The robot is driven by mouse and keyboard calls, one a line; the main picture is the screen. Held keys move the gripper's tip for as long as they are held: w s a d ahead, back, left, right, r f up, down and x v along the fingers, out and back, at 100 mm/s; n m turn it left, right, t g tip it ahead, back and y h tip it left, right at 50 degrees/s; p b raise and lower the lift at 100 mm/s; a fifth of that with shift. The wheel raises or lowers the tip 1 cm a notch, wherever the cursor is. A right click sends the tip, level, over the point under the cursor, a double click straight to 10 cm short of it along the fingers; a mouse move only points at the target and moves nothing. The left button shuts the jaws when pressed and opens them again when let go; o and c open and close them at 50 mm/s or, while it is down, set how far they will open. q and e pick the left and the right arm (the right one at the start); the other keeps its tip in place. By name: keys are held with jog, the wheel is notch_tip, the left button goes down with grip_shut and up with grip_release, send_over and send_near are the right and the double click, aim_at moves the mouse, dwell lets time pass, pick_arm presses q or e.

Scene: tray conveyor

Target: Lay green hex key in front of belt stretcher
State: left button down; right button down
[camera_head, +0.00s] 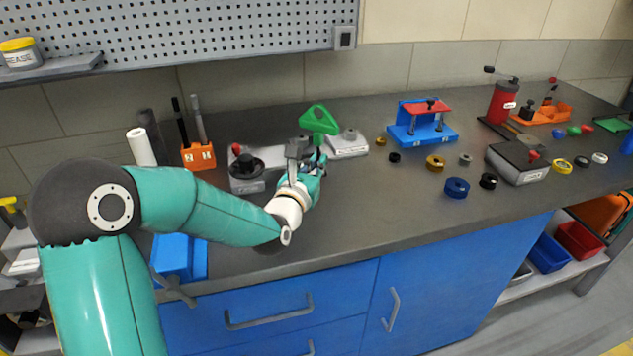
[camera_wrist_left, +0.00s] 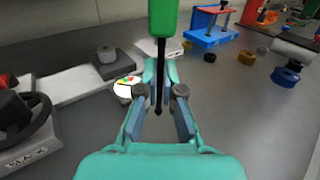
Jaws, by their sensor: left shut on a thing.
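The green hex key (camera_head: 318,120) has a green loop handle; its handle also shows in the left wrist view (camera_wrist_left: 163,18) with a black shaft below. My left gripper (camera_head: 308,163) is shut on the hex key, holding it upright above the bench. In the left wrist view its fingers (camera_wrist_left: 160,98) close around the shaft. A long grey device with a black wheel and red knob (camera_head: 246,167), apparently the belt stretcher, stands behind and left of the gripper; its rail and pegged block (camera_wrist_left: 115,65) show in the wrist view. The gripper hides its middle. My right gripper is out of view.
An orange holder (camera_head: 198,156) stands left of the grey device. A blue-and-red fixture (camera_head: 407,136) and several rings, including a blue one (camera_head: 457,188), lie to the right. A small white piece with a coloured label (camera_wrist_left: 127,86) sits near the fingers. The front bench is clear.

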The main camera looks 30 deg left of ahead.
pick_arm(q)
jog(key=shift+f, duration=2.55)
jog(key=shift+f, duration=0.1)
jog(key=c, duration=1.3)
grip_release()
